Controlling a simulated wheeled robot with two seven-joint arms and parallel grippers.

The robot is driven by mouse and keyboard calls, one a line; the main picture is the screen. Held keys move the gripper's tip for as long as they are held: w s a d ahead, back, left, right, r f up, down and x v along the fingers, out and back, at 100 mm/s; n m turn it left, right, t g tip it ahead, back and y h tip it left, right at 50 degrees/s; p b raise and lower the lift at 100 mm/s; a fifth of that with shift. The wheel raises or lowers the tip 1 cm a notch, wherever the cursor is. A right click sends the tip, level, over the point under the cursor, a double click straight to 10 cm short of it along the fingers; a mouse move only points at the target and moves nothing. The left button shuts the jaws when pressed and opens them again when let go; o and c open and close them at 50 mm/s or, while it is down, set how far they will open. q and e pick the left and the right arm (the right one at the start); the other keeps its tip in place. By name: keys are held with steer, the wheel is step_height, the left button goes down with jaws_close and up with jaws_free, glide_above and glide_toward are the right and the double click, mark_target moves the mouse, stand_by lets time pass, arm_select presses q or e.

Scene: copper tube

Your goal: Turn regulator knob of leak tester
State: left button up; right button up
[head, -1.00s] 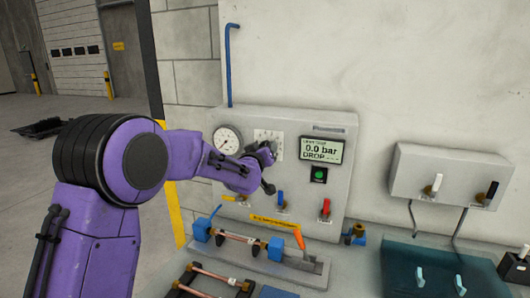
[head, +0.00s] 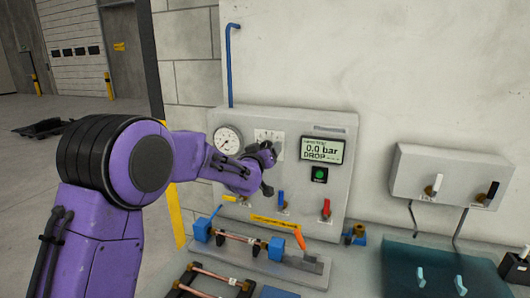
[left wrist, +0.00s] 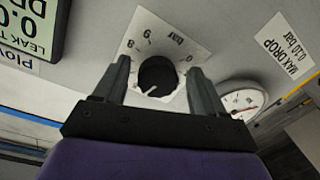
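The leak tester (head: 345,118) is a grey panel box on the wall. Its black regulator knob (left wrist: 157,76) has a white pointer line and sits on a white scale plate (left wrist: 148,33) in the left wrist view. In the head view the scale plate (head: 268,137) shows above my gripper, which hides the knob. My left gripper (left wrist: 159,82) is open, with one finger on each side of the knob and visible gaps between. It also shows at the panel in the head view (head: 268,164). My right gripper is in neither view.
A pressure gauge (head: 228,139) is left of the scale; a display (head: 323,150) reading 0.0 bar and a green button (head: 319,174) are right. Blue (head: 281,199) and red (head: 326,208) levers sit below. A copper tube (head: 240,238) lies in a fixture under the panel.

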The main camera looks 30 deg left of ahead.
arm_select(q)
steer(key=shift+s, duration=0.1)
steer(key=v, duration=1)
steer(key=shift+s, duration=0.2)
steer(key=shift+s, duration=0.1)
